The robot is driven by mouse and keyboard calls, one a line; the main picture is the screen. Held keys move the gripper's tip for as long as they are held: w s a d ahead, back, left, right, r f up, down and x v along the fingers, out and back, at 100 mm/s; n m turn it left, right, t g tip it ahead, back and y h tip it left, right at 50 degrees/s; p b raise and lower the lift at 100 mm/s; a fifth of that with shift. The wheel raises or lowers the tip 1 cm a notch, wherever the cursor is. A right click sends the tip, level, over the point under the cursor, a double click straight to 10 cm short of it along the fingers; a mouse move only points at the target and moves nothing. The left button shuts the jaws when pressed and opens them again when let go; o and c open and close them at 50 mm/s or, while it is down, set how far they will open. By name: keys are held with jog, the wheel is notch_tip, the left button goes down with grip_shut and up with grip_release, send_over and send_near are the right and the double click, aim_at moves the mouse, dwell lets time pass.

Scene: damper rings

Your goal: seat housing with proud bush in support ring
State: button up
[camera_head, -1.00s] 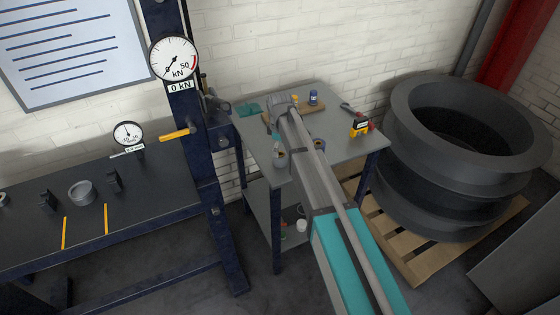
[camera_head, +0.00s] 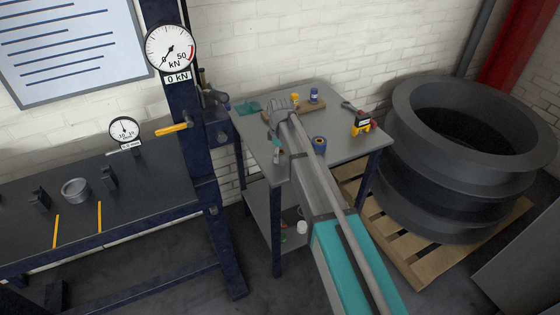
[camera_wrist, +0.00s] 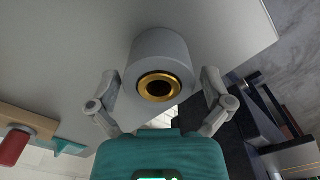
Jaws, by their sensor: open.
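The grey cylindrical housing (camera_wrist: 168,50) with a brass bush (camera_wrist: 159,88) in its near end is large in the wrist view. The brass rim appears to stand out from the end face. My gripper (camera_wrist: 158,87) is open, with one finger on each side of the housing and gaps visible. A grey ring (camera_head: 75,190), apparently the support ring, lies on the dark bench at left between two black blocks.
The press column (camera_head: 190,120) with its gauge stands between bench and small table (camera_head: 350,150). Large dark rings (camera_head: 465,150) sit on a pallet at right.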

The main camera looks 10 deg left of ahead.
jog(key=shift+f+b, duration=0.3)
jog(key=shift+f, duration=0.25)
jog(key=c, duration=1.1)
